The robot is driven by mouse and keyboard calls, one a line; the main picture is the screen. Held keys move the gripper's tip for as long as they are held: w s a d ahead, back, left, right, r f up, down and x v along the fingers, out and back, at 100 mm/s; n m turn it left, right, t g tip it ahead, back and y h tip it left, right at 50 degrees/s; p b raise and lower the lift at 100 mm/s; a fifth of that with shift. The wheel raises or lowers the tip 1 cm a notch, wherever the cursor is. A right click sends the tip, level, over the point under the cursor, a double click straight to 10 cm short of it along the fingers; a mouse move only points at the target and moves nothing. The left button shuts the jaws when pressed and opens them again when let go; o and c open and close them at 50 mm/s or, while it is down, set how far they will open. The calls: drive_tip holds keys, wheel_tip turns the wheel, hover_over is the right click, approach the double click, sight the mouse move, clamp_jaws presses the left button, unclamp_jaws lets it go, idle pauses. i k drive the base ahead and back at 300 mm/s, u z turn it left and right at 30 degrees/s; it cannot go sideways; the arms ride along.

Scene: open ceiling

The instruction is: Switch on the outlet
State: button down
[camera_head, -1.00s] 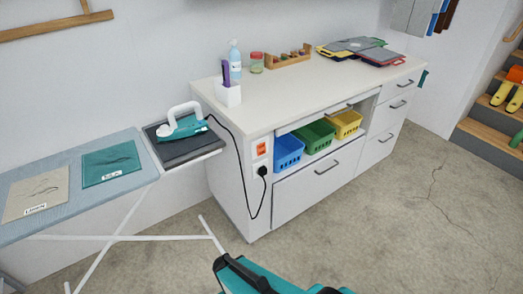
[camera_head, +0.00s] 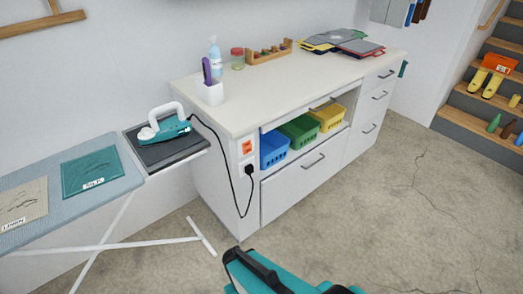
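The outlet (camera_head: 240,171) is a white plate on the left end panel of the white cabinet, low under the worktop. Above it sits an orange-red switch (camera_head: 247,147) on its own white plate. A black plug (camera_head: 249,169) is in the outlet, and its black cord (camera_head: 232,182) loops up to a teal and white iron (camera_head: 164,126). The iron rests on a dark pad at the ironing board's end. The switch's on or off position is too small to tell. My gripper is not in view; only a teal and black part of my body shows at the bottom.
The ironing board (camera_head: 93,204) and its white legs stand left of the cabinet (camera_head: 310,190). Blue, green and yellow baskets sit in the cabinet's open shelf. Concrete floor (camera_head: 400,210) is clear in front and to the right. Stairs (camera_head: 482,125) rise at the far right.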

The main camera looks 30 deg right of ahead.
sight(246, 146)
drive_tip(key=z, duration=0.15)
drive_tip(key=k, duration=1.1)
drive_tip(key=u, duration=1.1)
drive_tip(key=i, duration=1)
drive_tip(key=z, duration=0.05)
